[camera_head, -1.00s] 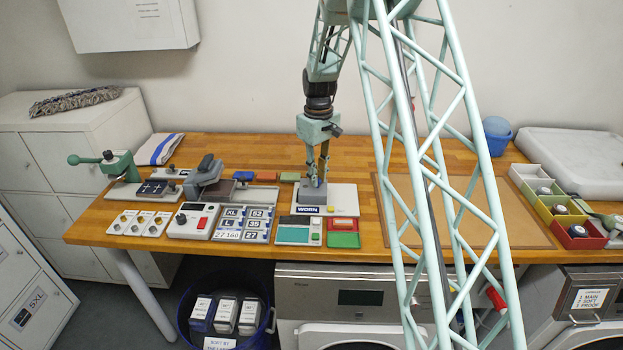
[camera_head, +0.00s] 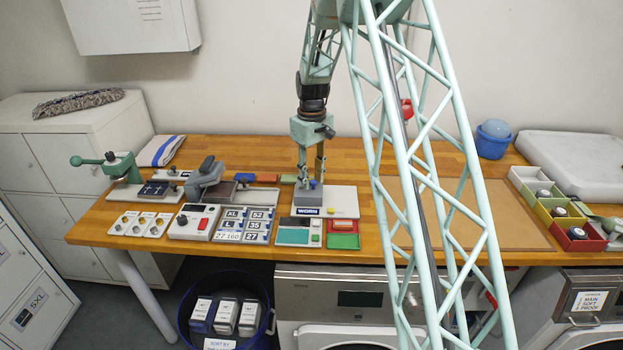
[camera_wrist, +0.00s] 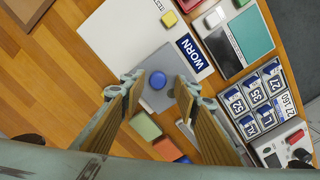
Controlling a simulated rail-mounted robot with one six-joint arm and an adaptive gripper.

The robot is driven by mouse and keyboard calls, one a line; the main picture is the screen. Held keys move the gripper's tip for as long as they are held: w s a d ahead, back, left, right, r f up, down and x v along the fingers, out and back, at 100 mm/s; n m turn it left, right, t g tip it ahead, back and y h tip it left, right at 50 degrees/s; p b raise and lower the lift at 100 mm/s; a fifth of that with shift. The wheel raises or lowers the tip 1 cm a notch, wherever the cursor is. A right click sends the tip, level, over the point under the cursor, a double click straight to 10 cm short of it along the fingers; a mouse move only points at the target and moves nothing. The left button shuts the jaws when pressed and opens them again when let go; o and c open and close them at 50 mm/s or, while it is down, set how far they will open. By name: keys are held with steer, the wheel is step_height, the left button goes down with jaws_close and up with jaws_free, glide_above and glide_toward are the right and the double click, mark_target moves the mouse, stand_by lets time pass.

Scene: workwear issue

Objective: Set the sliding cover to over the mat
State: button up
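The sliding cover looks to be the grey plate (camera_head: 307,198) with a blue knob (camera_wrist: 158,80), at the left end of a white base (camera_head: 343,197) marked WORN. My gripper (camera_head: 311,180) points down over it. In the wrist view the two fingers (camera_wrist: 156,84) stand apart on either side of the knob, with gaps showing; they are open and hold nothing. A flat tan mat (camera_head: 515,215) lies to the right on the bench, partly behind my arm; its corner shows in the wrist view (camera_wrist: 25,10). I cannot tell whether this is the task's mat.
In front of the base are a panel with a teal face (camera_head: 294,234) and a red and green tray (camera_head: 342,233). To the left are number tiles (camera_head: 244,223) and a grey device (camera_head: 193,220). Red and green blocks (camera_wrist: 145,126) lie close behind the cover.

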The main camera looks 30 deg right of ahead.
mark_target(312, 181)
steer(key=shift+r, duration=0.2)
step_height(312, 181, up, 12)
steer(key=shift+f, duration=0.2)
stand_by(0.5)
stand_by(0.3)
steer(key=shift+r, duration=0.1)
